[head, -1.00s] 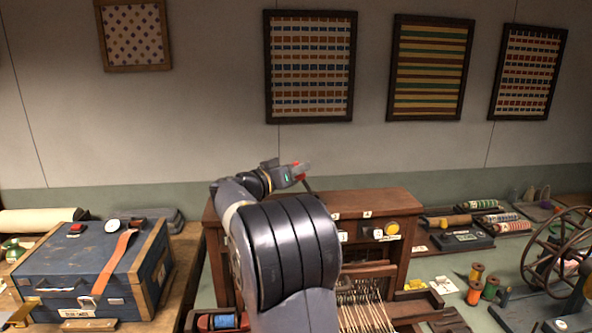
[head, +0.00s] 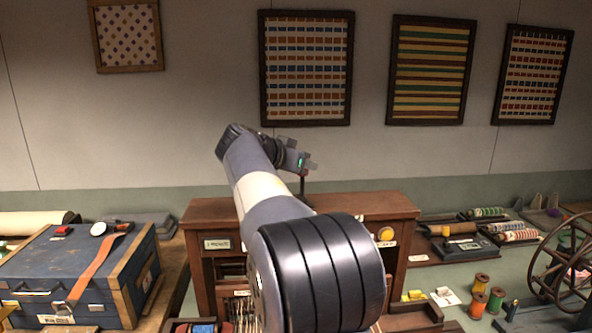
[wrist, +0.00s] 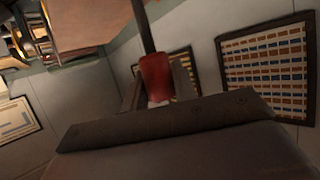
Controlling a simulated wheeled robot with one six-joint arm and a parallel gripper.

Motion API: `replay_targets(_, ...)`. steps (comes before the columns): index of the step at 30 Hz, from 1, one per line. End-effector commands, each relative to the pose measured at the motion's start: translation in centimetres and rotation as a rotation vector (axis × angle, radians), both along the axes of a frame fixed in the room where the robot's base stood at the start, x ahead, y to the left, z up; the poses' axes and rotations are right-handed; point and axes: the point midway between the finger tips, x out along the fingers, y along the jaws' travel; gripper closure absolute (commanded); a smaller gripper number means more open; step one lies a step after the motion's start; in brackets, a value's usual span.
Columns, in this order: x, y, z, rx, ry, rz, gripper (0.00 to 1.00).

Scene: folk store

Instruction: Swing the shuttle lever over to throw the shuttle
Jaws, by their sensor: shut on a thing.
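The shuttle lever is a thin dark rod (head: 303,186) that rises from the top of the wooden loom cabinet (head: 205,215). In the head view it stands about upright. Its red handle (wrist: 157,76) shows in the wrist view, with the dark rod running to the top edge of that picture. My gripper (head: 306,162) is above the cabinet and is shut on the red handle. In the head view the gripper mostly hides the handle. My arm covers the middle of the cabinet front.
A blue case (head: 75,275) with an orange strap stands at the left. Thread spools (head: 478,284) and a spoked wheel (head: 550,262) are at the right. Framed textiles (head: 306,68) hang on the wall behind. The space above the cabinet is otherwise clear.

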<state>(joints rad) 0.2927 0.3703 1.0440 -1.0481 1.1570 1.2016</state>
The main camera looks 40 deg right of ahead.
Motion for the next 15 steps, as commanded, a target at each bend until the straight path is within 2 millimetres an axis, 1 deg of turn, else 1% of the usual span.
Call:
replay_targets(1,-0.4,-0.5,0.1,0.037,-0.026,-0.004,1.0)
replay_targets(6,-1.1,-1.8,0.0,0.166,-0.104,-0.005,1.0)
replay_targets(15,-2.1,-3.3,-0.7,0.343,-0.209,-0.004,1.0)
